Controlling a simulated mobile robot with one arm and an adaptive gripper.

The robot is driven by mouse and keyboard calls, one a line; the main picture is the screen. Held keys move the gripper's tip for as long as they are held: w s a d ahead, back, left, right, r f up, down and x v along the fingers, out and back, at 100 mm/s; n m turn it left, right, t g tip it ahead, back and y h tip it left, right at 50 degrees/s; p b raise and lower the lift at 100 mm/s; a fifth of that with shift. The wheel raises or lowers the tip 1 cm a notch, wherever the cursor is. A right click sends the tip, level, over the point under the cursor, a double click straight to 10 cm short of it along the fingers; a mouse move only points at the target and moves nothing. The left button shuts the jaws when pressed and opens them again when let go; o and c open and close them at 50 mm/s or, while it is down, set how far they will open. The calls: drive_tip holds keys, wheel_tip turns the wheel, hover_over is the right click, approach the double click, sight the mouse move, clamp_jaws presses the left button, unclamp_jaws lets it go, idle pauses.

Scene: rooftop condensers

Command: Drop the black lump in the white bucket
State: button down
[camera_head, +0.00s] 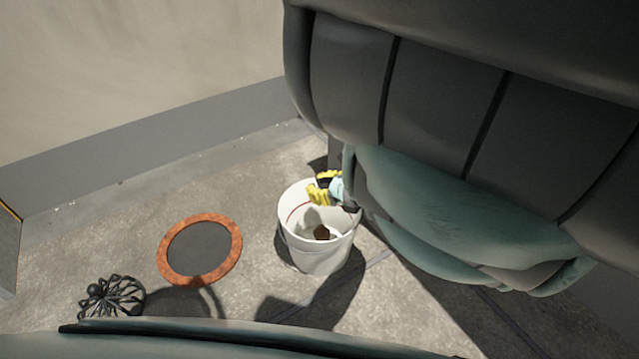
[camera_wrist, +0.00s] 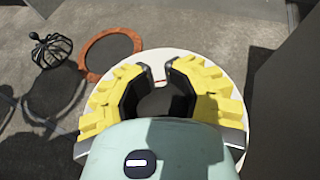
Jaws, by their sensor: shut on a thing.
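The white bucket (camera_head: 318,258) stands on the concrete floor at the middle of the head view. Its pale rim also shows around my gripper in the wrist view (camera_wrist: 229,87). My gripper (camera_head: 320,190), with yellow fingers, is over the far side of the bucket's mouth. In the wrist view my gripper (camera_wrist: 160,84) is shut on the black lump (camera_wrist: 166,103), which is dark and mostly hidden between the black finger pads. A small brown thing (camera_head: 321,232) shows inside the bucket.
An orange-rimmed disc with a dark middle (camera_head: 201,249) lies on the floor left of the bucket. A black wire cage-like thing (camera_head: 108,297) lies farther left. A wall (camera_head: 130,145) runs behind. Bare floor lies between the disc and the wall.

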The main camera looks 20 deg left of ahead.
wheel_tip(320, 180, down, 4)
drive_tip(key=b, duration=0.2)
drive_tip(key=shift+r+b, duration=0.2)
drive_tip(key=shift+b, duration=0.15)
drive_tip(key=shift+w, duration=0.1)
drive_tip(key=c, duration=0.6)
unclamp_jaws()
drive_tip(key=shift+w+v, duration=0.25)
drive_tip(key=shift+v, duration=0.9)
drive_tip(key=v, duration=0.9)
drive_tip(key=shift+s+d, duration=0.35)
drive_tip(key=shift+s, duration=0.05)
